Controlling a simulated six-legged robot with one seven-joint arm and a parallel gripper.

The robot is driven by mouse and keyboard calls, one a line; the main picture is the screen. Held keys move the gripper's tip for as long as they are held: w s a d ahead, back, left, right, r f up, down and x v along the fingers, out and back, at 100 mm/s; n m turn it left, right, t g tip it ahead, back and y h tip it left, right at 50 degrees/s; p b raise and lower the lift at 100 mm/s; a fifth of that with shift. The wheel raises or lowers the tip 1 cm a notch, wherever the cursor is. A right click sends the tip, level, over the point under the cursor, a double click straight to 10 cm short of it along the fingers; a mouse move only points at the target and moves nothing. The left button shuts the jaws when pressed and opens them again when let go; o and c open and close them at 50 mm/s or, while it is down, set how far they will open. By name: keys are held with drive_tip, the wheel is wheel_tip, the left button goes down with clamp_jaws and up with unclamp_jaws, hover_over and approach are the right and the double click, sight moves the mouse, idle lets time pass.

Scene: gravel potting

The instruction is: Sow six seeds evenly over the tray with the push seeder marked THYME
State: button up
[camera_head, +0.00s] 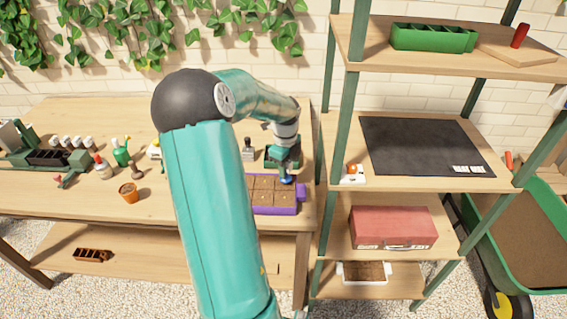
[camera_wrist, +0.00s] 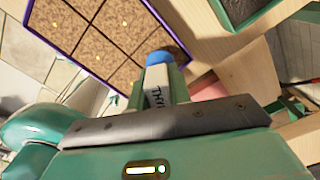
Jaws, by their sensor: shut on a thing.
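My gripper (camera_head: 285,168) is shut on the push seeder, whose blue end (camera_head: 286,179) shows above the right part of the tray. In the wrist view the seeder (camera_wrist: 156,97) sits between the fingers, with a white label reading "THY" and the rest hidden. Its blue end (camera_wrist: 160,57) overlaps the tray's edge in that view; I cannot tell whether it touches. The purple seed tray (camera_head: 273,210) lies on the bench with brown soil in square cells. The wrist view shows the tray (camera_wrist: 63,48) with small yellow spots in several cells. My arm hides part of its left side.
A small stamp-like tool (camera_head: 248,149) and a green holder (camera_head: 270,157) stand behind the tray. A terracotta pot (camera_head: 129,193), bottles and a green machine occupy the bench's left. A shelf rack (camera_head: 338,150) stands close on the right.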

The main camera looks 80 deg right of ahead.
drive_tip(key=shift+f, duration=0.75)
idle(1.3)
drive_tip(key=shift+r, duration=1.5)
